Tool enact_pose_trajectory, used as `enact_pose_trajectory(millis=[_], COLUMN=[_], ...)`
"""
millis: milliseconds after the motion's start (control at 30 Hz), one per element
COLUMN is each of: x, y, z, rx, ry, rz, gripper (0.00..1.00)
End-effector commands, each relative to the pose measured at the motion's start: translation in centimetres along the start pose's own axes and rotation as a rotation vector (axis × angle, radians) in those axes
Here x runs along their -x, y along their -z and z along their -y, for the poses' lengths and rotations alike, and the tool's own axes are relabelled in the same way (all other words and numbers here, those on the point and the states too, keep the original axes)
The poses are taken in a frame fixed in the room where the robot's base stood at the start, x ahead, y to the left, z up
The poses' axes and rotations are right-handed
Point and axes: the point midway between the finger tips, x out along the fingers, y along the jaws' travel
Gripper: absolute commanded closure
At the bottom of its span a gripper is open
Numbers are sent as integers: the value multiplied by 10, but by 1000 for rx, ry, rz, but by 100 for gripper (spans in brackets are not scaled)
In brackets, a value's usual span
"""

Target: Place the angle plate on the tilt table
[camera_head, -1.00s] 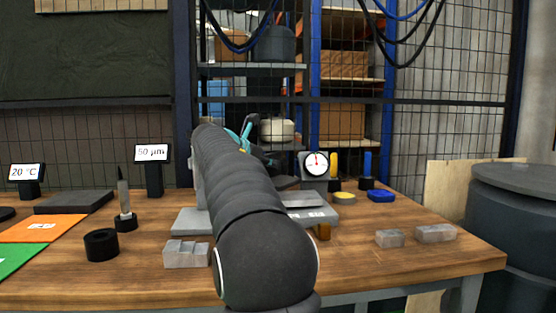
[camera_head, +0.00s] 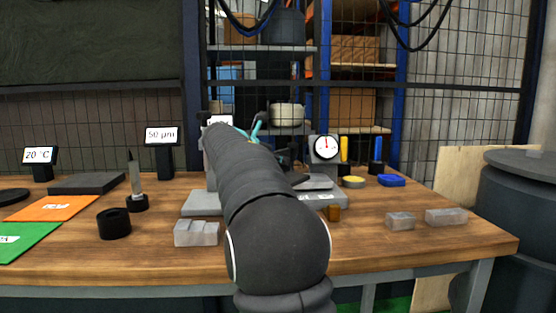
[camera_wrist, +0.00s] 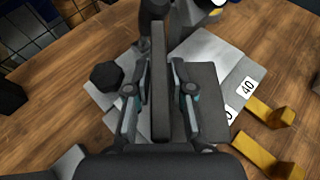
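The angle plate is dark grey. In the wrist view, its upright wall (camera_wrist: 160,80) is seen edge-on and its flat foot (camera_wrist: 211,100) lies to the right. My gripper (camera_wrist: 161,75) has one finger on each side of the wall, closed against it. The foot also shows in the head view (camera_head: 316,182), just right of my arm. It appears over the light grey tilt table (camera_head: 202,204), which carries white number labels (camera_wrist: 246,88). Whether the foot touches the table cannot be told. My arm hides the gripper and the wall in the head view.
A stepped grey block (camera_head: 196,233) and a black ring (camera_head: 114,224) stand front left. Two grey blocks (camera_head: 446,217) lie at the right. A dial gauge (camera_head: 325,147) stands behind. Yellow brackets (camera_wrist: 272,112) are right of the tilt table. The front middle is clear.

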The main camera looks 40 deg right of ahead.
Motion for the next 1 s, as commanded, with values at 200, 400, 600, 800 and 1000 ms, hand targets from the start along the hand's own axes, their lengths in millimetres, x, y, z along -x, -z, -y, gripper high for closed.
enact_pose_trajectory(millis=[200,400,600,800,1000], x=[0,3,32,73,105], y=[0,-3,-3,-3,-2], z=[0,0,-1,-1,-1], rx=[0,1,0,1,1], ry=[0,-1,-4,-4,-3], rz=[0,1,1,1,1], gripper=[61,61,61,61,61])
